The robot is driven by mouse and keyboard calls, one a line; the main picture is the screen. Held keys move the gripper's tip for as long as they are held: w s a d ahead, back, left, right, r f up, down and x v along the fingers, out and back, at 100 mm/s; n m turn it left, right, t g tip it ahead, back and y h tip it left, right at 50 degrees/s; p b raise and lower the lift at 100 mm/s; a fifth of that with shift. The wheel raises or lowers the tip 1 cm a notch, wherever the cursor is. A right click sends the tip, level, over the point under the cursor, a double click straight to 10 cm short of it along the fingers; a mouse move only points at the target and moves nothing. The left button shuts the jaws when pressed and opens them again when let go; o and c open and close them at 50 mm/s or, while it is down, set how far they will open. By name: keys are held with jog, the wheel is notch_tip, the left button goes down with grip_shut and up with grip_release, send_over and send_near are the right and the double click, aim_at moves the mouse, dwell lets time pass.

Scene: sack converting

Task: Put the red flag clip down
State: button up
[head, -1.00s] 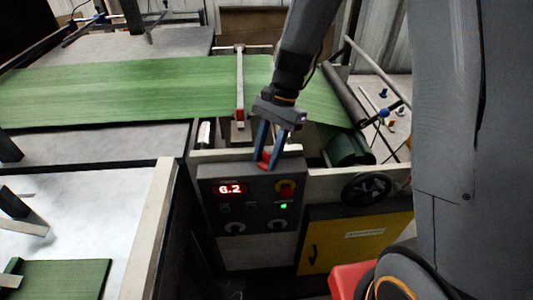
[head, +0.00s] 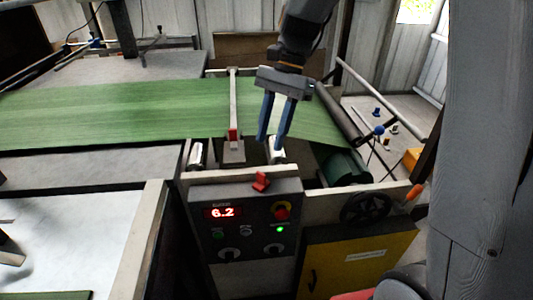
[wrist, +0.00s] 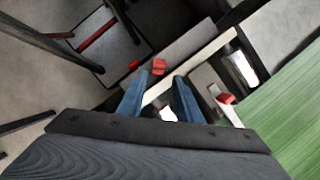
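The red flag clip (head: 261,181) is a small red piece sitting on the top edge of the grey control box. In the wrist view the clip (wrist: 158,67) shows just beyond my fingertips. My gripper (head: 271,143) is open, with its two blue fingers apart and pointing down. It is empty and stands above the clip, with a visible gap between. The open fingers (wrist: 155,86) also show in the wrist view, with nothing between them.
The control box (head: 240,213) has a lit 6.2 display and a red knob. A black handwheel (head: 365,208) and a yellow cabinet (head: 352,262) are at right.

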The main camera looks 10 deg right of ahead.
jog(key=s+d+f+n+t+h, duration=0.3)
jog(key=s+d+f+n+t, duration=0.1)
jog(key=s+d+f+n, duration=0.5)
jog(key=shift+s+d+t, duration=0.3)
jog(key=shift+s+d, duration=0.05)
jog(key=shift+s, duration=0.45)
jog(key=shift+c, duration=0.3)
dwell(1.0)
